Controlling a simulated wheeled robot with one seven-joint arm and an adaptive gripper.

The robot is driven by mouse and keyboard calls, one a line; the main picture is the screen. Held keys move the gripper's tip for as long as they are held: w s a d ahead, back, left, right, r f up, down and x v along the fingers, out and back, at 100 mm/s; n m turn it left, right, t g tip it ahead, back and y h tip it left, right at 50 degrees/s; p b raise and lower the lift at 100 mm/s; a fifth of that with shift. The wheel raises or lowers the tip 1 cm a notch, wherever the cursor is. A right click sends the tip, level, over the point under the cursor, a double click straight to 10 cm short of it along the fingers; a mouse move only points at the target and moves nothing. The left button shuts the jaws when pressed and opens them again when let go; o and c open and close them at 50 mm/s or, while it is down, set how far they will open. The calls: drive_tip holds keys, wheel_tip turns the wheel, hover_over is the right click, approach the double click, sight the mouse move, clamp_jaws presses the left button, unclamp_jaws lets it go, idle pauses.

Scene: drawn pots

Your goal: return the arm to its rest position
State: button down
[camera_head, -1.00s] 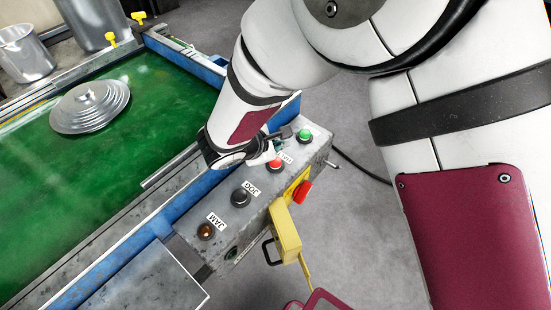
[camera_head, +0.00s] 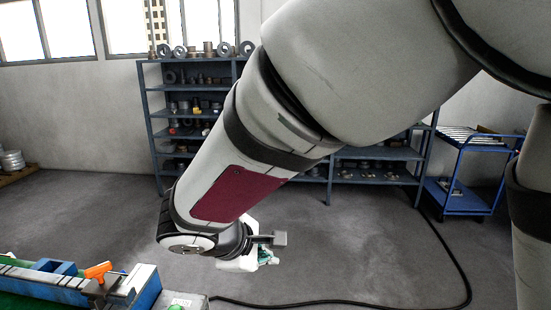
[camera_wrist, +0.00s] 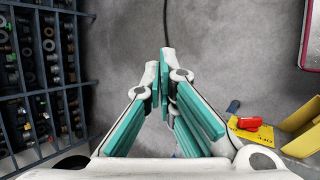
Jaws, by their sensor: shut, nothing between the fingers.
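My arm reaches down and to the left across the head view, bent at the wrist. My gripper (camera_head: 266,257) hangs in the air over the grey floor, right of the conveyor's corner, and it also shows in the wrist view (camera_wrist: 166,85). Its teal-padded fingers are brought together and hold nothing. In the head view the gripper is small and partly hidden by the wrist.
The blue-framed conveyor (camera_head: 145,290) and control box (camera_head: 190,300) stand at lower left. A red button (camera_wrist: 249,123) shows in the wrist view. A shelf rack (camera_head: 150,105) and blue cart (camera_head: 465,180) stand behind. A black cable (camera_head: 455,262) crosses the open floor.

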drive_tip(key=s+d+r+m+g, duration=0.1)
drive_tip(key=s+d+r+m, duration=0.25)
drive_tip(key=d, duration=0.35)
drive_tip(key=s+d+r+m+g, duration=0.2)
drive_tip(key=s+d+r+m, duration=0.15)
drive_tip(key=d, duration=0.45)
drive_tip(key=s+d+r+m+y, duration=0.1)
drive_tip(key=s+d+m+y, duration=0.1)
drive_tip(key=s, duration=0.4)
drive_tip(key=s+d+r+m+t+y, duration=0.1)
drive_tip(key=s+d+r+m+y, duration=0.1)
drive_tip(key=s+d+m, duration=0.2)
drive_tip(key=shift+s+d+m, duration=0.3)
drive_tip(key=shift+s+m, duration=0.8)
drive_tip(key=shift+m, duration=0.6)
drive_tip(key=shift+r, duration=0.1)
